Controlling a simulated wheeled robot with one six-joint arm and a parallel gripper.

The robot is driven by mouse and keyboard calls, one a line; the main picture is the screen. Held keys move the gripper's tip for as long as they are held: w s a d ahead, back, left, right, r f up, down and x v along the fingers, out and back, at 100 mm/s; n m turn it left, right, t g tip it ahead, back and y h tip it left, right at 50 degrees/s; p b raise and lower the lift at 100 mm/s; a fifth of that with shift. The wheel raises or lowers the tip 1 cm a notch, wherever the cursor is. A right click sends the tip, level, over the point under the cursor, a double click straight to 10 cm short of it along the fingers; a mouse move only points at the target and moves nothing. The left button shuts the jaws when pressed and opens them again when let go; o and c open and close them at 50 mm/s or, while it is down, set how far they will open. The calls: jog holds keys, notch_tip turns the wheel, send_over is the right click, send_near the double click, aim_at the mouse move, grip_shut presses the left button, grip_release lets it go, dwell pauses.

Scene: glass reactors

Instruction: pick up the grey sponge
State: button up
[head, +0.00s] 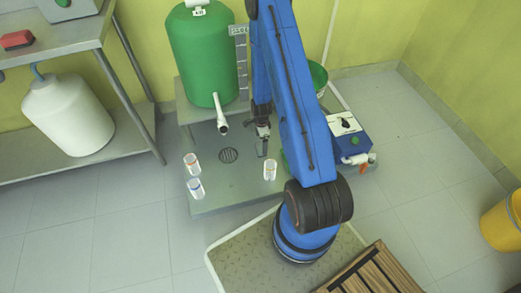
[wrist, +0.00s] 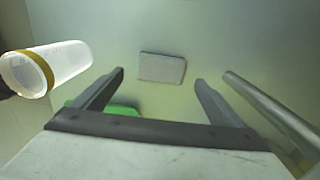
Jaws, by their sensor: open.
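The grey sponge (wrist: 162,68) is a small flat rectangular block on the pale metal surface in the wrist view. It lies ahead of my gripper (wrist: 159,80), near the middle of the gap between the two fingertips. The fingers are open, and nothing is held between them. In the head view my gripper (head: 263,146) points down over the low metal table, and I cannot make out the sponge there for certain.
A white container with a gold band (wrist: 50,66) is left of the fingers. A metal pipe (wrist: 265,105) is at the right. A green object (wrist: 112,111) shows behind the left finger.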

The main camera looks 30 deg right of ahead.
aim_at(260, 147)
jog(key=shift+w+a+f, duration=0.1)
jog(key=shift+f, duration=1.35)
jog(key=shift+w+a+f, duration=0.1)
jog(key=shift+f, duration=1.3)
jog(key=c, duration=1.2)
jog(key=shift+c, duration=0.2)
jog(key=shift+r, duration=5)
